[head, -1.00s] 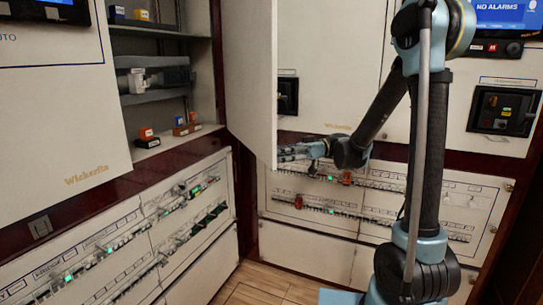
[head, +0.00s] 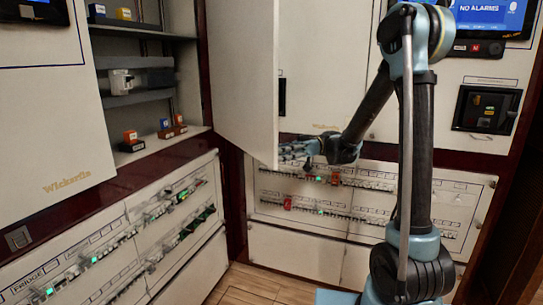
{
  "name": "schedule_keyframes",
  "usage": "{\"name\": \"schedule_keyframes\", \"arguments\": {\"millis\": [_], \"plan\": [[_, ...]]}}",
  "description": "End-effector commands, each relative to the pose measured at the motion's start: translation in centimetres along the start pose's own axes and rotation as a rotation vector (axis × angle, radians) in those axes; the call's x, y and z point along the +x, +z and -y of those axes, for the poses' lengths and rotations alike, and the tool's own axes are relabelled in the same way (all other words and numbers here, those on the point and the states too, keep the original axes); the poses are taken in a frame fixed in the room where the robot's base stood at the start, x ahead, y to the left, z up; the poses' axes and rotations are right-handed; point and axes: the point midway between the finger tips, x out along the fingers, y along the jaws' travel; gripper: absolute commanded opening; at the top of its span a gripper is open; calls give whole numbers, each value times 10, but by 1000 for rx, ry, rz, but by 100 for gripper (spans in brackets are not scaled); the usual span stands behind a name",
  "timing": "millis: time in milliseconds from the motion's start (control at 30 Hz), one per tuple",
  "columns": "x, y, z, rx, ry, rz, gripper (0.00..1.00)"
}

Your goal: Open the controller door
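The controller door is probably the tall pale door (head: 242,75) in the upper middle of the head view. It stands swung out from the right side of an open cabinet (head: 150,55), with its lower corner hanging over the breaker panels. My gripper (head: 292,150) is at the door's lower right edge, reaching in from the right. Its fingertips look very close to that edge; I cannot tell whether they touch it. The fingers are small and partly blurred, so their opening cannot be made out.
The open cabinet has shelves with small orange, blue and yellow blocks and a white device (head: 121,82). Breaker panels line the lower left (head: 130,235) and lower right (head: 345,205). A screen (head: 490,14) sits upper right. Wooden floor (head: 245,285) shows between the panels.

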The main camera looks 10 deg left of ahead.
Motion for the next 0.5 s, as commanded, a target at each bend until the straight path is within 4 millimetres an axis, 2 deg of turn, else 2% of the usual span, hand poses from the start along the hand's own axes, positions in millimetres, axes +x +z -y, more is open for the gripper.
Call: {"name": "schedule_keyframes", "arguments": {"millis": [267, 500], "plan": [[1, 0, 2, 0, -3, 2, 43], [1, -23, 8, 0, -3, 2, 43]]}}
